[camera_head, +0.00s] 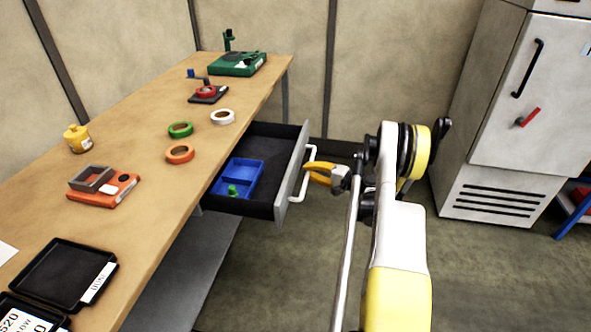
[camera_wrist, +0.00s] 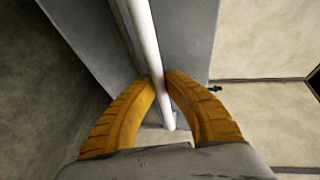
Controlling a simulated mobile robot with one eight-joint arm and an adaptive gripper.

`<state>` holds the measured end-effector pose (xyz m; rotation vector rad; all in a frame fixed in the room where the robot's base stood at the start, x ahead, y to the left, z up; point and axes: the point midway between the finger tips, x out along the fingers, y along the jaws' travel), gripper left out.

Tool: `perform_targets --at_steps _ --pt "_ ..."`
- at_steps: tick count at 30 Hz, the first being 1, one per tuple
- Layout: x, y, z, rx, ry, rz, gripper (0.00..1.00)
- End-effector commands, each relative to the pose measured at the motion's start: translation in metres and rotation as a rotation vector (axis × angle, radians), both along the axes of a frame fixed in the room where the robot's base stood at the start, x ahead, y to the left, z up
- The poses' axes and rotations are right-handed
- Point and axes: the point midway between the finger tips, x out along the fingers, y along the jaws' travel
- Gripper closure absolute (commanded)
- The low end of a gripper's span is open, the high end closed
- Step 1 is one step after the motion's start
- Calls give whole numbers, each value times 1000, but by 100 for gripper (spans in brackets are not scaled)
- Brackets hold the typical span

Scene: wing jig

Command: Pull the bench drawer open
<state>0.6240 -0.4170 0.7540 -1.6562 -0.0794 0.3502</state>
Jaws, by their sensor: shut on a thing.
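The bench drawer (camera_head: 292,180) is pulled out from under the wooden bench (camera_head: 140,185), on its right side. Its dark inside shows, with a blue tray (camera_head: 238,180) and a small green item (camera_head: 232,190) in it. A white bar handle (camera_head: 305,177) runs along the drawer's grey front. My gripper (camera_head: 312,172) is at this handle with its orange fingers. In the wrist view the two fingers (camera_wrist: 161,85) close on the white handle bar (camera_wrist: 146,45) from both sides. The grey drawer front (camera_wrist: 185,40) is just behind the bar.
A grey cabinet (camera_head: 525,110) stands at the right. The floor (camera_head: 480,270) between is mostly clear.

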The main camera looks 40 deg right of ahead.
Motion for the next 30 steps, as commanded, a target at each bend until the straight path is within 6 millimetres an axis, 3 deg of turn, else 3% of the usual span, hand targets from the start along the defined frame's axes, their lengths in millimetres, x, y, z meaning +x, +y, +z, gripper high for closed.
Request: perform_targets --at_steps 6,18,19,21,30 --pt "-11 -10 0 0 0 -3 100" --pt "-12 -11 0 0 0 -3 100" --pt "-12 -11 0 0 0 -3 82" --pt "-12 -11 0 0 0 -3 64" --pt "-13 -11 0 1 0 -2 64"
